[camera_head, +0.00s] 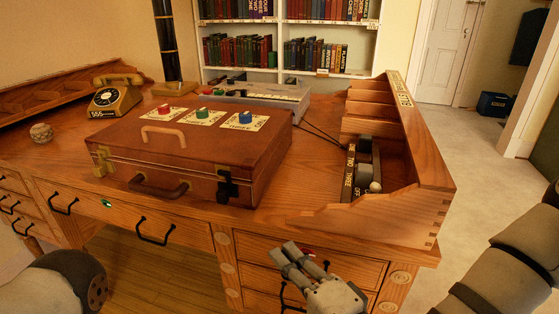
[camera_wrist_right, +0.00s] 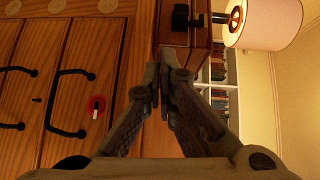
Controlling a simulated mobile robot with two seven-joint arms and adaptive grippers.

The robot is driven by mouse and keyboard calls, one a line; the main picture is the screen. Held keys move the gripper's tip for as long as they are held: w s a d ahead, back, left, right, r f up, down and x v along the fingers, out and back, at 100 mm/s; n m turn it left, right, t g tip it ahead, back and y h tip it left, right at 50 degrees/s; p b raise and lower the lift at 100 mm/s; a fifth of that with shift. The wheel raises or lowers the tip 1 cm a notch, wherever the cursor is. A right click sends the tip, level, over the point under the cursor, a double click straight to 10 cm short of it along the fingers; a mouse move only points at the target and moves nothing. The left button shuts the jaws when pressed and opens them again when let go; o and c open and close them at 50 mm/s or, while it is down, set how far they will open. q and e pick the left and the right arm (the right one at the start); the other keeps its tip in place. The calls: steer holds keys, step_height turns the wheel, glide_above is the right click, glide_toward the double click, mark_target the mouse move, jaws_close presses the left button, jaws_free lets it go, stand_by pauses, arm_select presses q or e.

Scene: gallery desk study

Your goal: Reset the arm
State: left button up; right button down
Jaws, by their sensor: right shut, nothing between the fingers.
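My right gripper (camera_head: 284,256) is in front of the desk's right drawers, below the desktop edge, shut and empty. In the right wrist view its fingers (camera_wrist_right: 164,88) come together in the middle with nothing held. Part of my right arm shows at the lower right of the head view. A piece of my left arm shows at the lower left; its gripper is not in view. The wooden desk (camera_head: 315,185) fills the middle of the head view. Its drawer fronts (camera_wrist_right: 80,50) with black handles also show in the right wrist view.
A brown case (camera_head: 200,160) with three coloured buttons sits on the desk near its front edge. A wooden switch tray (camera_head: 425,165) stands at the right end. A telephone (camera_head: 115,98) stands at the back left. Open floor (camera_head: 460,160) lies right of the desk.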

steer(key=s+d+f+n+g+h+p, duration=0.25)
steer(key=s+f+n+g, duration=0.55)
steer(key=s+f, duration=0.75)
arm_select(q)
steer(key=w+r+t+p, duration=0.2)
steer(key=w+r+p, duration=0.1)
steer(key=w+r, duration=0.3)
steer(key=shift+w+r+t, duration=0.3)
steer(key=shift+r, duration=0.3)
arm_select(e)
steer(key=s+d+f+n+g+h, duration=0.1)
steer(key=s+d+g+h, duration=0.2)
steer(key=s+d, duration=0.5)
steer(key=s+d+f+n+g+h, duration=0.1)
steer(key=s+d+g, duration=0.5)
steer(key=s, duration=0.8)
steer(key=d+n+h, duration=0.1)
steer(key=d+h, duration=0.1)
steer(key=d, duration=0.1)
steer(key=shift+d, duration=0.25)
